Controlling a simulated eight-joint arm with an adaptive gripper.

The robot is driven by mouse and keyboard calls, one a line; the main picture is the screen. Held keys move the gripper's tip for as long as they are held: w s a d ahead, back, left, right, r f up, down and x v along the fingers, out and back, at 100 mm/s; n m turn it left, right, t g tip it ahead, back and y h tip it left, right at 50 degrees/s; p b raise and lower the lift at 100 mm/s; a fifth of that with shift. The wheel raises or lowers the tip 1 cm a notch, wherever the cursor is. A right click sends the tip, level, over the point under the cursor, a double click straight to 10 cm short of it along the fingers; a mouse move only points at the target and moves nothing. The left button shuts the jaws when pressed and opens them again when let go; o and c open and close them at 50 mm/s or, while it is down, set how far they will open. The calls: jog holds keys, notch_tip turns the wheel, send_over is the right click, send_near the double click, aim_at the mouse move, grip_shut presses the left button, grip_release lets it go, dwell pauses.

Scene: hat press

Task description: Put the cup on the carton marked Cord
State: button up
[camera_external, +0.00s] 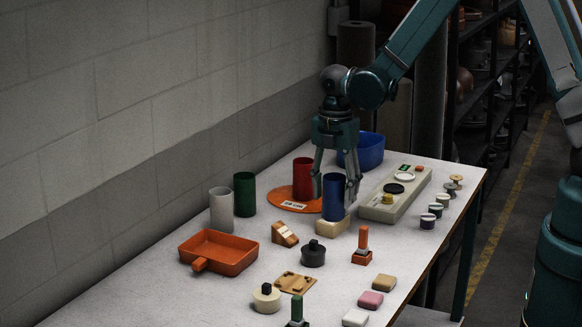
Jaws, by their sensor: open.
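A blue cup (333,198) stands upright on or just behind a small cream block (332,226), which may be a carton; I cannot read any marking on it. My gripper (335,190) points down with its fingers spread on either side of the blue cup. I cannot tell whether the fingers touch it. A red cup (302,178) stands on an orange disc (283,200) with a white label, just left of my gripper. A green cup (244,194) and a pale grey cup (222,211) stand further left. No lettering reading Cord is legible.
An orange tray (226,250) lies at left. A labelled wooden wedge (284,233), a black weight (313,254) and an orange post (362,245) stand in front. A long beige panel (412,180) with discs and a blue bin (370,148) are right and behind. Several small jars line the right edge.

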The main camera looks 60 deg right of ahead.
notch_tip(320, 180, up, 10)
jog(key=shift+r, duration=0.15)
dwell(0.5)
jog(key=shift+r, duration=0.1)
dwell(0.5)
jog(key=s+a+r+m+t, duration=0.1)
jog(key=s+r+m+t, duration=0.2)
jog(key=s+r+m, duration=0.7)
jog(key=s+r+m+t, duration=0.2)
jog(key=s+r+m, duration=0.1)
jog(key=s, duration=0.6)
jog(key=s+a+r+m+t, duration=0.1)
jog(key=s+r+m, duration=0.3)
jog(key=s, duration=0.4)
jog(key=shift+s+a+r+m+t, duration=0.35)
jog(key=shift+m+t, duration=0.15)
jog(key=shift+t, duration=0.1)
